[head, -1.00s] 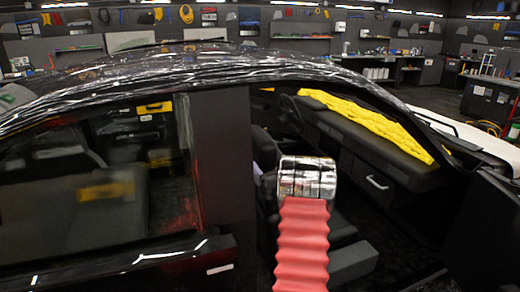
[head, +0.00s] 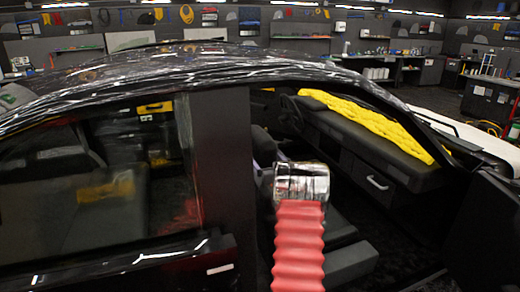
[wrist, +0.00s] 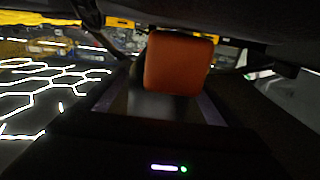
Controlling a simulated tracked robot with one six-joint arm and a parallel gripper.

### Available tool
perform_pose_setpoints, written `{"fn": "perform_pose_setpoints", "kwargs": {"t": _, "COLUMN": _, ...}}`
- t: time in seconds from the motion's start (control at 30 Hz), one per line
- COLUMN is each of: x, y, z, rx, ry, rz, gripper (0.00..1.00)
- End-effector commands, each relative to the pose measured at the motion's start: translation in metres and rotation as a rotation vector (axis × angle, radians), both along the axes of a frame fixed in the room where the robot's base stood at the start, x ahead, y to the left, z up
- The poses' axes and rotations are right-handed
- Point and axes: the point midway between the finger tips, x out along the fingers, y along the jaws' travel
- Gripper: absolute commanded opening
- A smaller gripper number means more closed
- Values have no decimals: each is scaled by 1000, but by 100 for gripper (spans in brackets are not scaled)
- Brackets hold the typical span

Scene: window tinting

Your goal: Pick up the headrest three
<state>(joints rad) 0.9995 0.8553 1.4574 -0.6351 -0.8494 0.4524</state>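An orange-brown padded block (wrist: 178,62), which looks like a headrest, is in the upper middle of the wrist view. I cannot tell its number or whether it is attached to a seat. I cannot pick it out in the head view. My red ribbed arm with its chrome cuff reaches through the open front door area into the black car (head: 150,85). My gripper is hidden beyond the cuff in the head view. The dark body with white and green lights low in the wrist view appears to be mine. Its fingers are too dark to make out.
The dark door pillar (head: 222,160) stands left of my arm. A dashboard (head: 385,150) with a yellow cover (head: 370,122) and a steering wheel (head: 290,113) lie beyond. The roof edge (head: 250,72) runs above the opening. A dark front seat (head: 345,235) is beside my arm.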

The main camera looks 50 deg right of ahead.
Motion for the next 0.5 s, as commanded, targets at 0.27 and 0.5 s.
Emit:
{"fn": "perform_pose_setpoints", "kwargs": {"t": 0.27, "x": 0, "y": 0, "z": 0, "rx": 0, "ry": 0, "rz": 0, "gripper": 66}}
{"fn": "perform_pose_setpoints", "kwargs": {"t": 0.5, "x": 0, "y": 0, "z": 0, "rx": 0, "ry": 0, "rz": 0, "gripper": 49}}
